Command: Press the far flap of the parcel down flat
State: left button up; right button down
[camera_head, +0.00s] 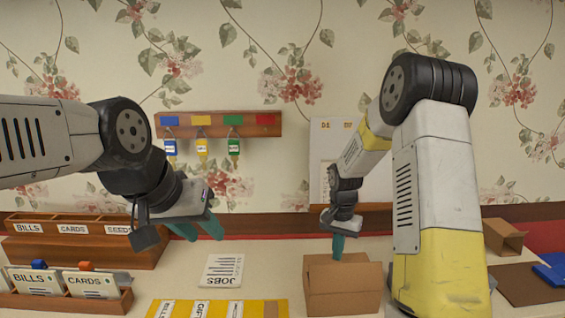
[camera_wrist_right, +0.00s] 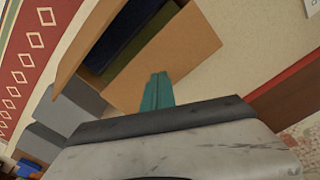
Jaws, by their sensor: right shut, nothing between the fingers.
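The parcel (camera_head: 343,296) is an open brown cardboard box on the table, right of centre. In the right wrist view its far flap (camera_wrist_right: 181,52) is a tan panel standing up along the wall side, not flat. Dark blue and olive contents show inside the box. My right gripper (camera_head: 338,246) is shut and empty, pointing down at the parcel's far side. In the right wrist view its teal fingers (camera_wrist_right: 157,90) overlap the flap; I cannot tell whether they touch it. My left gripper (camera_head: 196,229) is open and empty in the air, left of the parcel.
A yellow labelled strip (camera_head: 217,309) and a JOBS card (camera_head: 222,270) lie left of the parcel. Wooden sorters (camera_head: 85,243) stand at far left. A small cardboard box (camera_head: 503,237) stands at right. A key rack (camera_head: 218,124) hangs on the wall.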

jog(key=shift+r, duration=0.1)
dwell(0.3)
notch_tip(320, 180, up, 10)
jog(key=shift+r, duration=0.2)
dwell(0.9)
jog(key=s+r+n+t+y, duration=0.1)
jog(key=s+r+n+t, duration=0.2)
jog(key=s+r, duration=0.75)
jog(key=s+a+r+n+t, duration=0.1)
jog(key=s+r, duration=0.1)
jog(key=s, duration=0.5)
jog(key=s+a+r+n+t+y, duration=0.1)
jog(key=s+n+t, duration=0.1)
jog(key=s, duration=0.4)
jog(key=shift+s+r, duration=0.35)
jog(key=shift+s, duration=0.05)
